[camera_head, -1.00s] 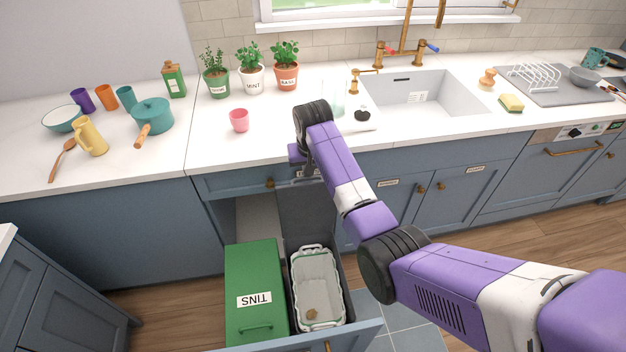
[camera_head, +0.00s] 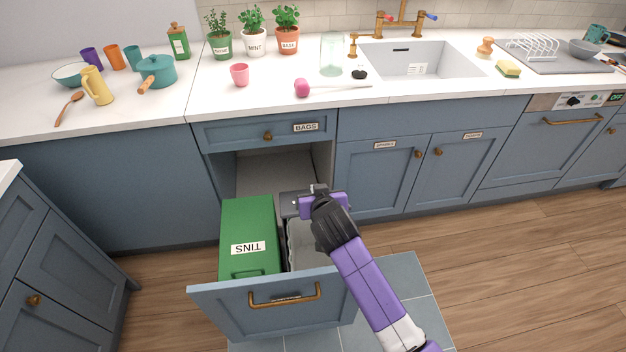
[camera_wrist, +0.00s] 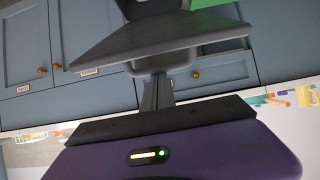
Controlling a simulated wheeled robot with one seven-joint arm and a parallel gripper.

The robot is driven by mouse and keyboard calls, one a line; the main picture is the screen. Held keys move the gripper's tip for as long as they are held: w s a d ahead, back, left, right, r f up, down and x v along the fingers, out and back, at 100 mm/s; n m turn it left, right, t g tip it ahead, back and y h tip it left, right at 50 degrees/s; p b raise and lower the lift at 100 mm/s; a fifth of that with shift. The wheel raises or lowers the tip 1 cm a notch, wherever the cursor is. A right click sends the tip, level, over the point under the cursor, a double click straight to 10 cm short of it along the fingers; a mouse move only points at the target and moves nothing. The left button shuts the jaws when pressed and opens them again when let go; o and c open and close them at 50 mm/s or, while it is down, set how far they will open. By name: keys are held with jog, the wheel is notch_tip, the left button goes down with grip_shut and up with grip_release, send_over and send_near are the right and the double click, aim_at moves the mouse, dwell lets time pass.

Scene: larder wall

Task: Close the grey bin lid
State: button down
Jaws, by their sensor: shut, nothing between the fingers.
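The grey bin (camera_head: 307,251) sits in the pulled-out drawer, right of the green bin, with its pale liner partly visible. Its dark grey lid (camera_head: 290,204) is at the bin's back end and looks tilted. It is partly hidden by my gripper (camera_head: 318,190). My gripper is low over the bin's back, its fingers shut and empty. In the wrist view the shut fingers (camera_wrist: 157,93) reach toward a dark grey panel (camera_wrist: 160,43), which looks like the lid. I cannot tell whether they touch it.
The green bin (camera_head: 248,225), labelled TINS, fills the drawer's left side. The drawer front (camera_head: 275,312) with its brass handle stands toward me. The BAGS drawer (camera_head: 265,133) and counter edge overhang the open cabinet. Floor to the right is clear.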

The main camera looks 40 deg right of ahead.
jog(key=s+a+f+b, duration=0.2)
jog(key=s+f+b, duration=0.1)
jog(key=f+b, duration=0.3)
jog(key=s+a+f+t+h+b, duration=0.1)
jog(key=s+a+f+b, duration=0.2)
jog(key=f+b, duration=0.3)
jog(key=shift+s+f+t+b, duration=0.15)
jog(key=shift+s+t+b, duration=0.15)
jog(key=shift+s+b, duration=0.25)
jog(key=shift+s, duration=0.1)
